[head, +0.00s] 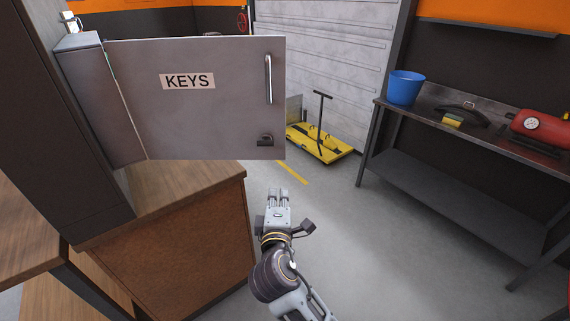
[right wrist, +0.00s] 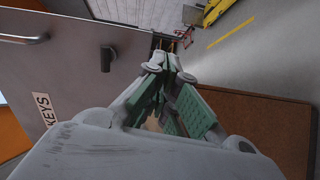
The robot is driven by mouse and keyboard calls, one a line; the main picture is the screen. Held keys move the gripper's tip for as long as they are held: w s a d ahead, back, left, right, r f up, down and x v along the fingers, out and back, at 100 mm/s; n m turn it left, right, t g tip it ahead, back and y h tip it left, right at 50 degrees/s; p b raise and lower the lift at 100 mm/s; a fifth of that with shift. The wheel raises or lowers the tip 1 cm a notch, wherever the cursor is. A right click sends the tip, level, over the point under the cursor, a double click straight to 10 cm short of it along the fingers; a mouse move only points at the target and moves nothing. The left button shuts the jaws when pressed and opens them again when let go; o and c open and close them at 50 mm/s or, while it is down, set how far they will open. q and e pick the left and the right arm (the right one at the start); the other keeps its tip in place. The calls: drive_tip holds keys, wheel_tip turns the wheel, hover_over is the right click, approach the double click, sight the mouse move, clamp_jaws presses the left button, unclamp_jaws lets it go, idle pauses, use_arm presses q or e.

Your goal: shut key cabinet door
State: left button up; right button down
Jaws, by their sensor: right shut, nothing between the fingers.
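The key cabinet (head: 100,100) is a grey metal box on the dark post at the left in the head view. Its door (head: 200,110) stands open, swung out to the right, with a KEYS label, a vertical bar handle (head: 268,78) and a small dark latch (head: 265,140). My right gripper (head: 278,192) is shut and empty, below the door's lower right corner. In the right wrist view the gripper fingers (right wrist: 168,62) are together, with the door (right wrist: 75,75) beside them on the left. I cannot tell whether they touch it. My left gripper is out of view.
A wooden counter (head: 190,190) stands below the cabinet. A workbench (head: 450,125) with a blue bucket (head: 406,88) and a red tank (head: 543,127) stands at the right. The floor between is clear.

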sight(277, 152)
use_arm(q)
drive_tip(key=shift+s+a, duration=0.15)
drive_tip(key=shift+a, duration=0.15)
use_arm(e)
drive_tip(key=r, duration=0.1)
drive_tip(key=s+r, duration=0.1)
drive_tip(key=a+r+n+t, duration=0.1)
drive_tip(key=shift+s+r, duration=0.15)
drive_tip(key=shift+r, duration=0.05)
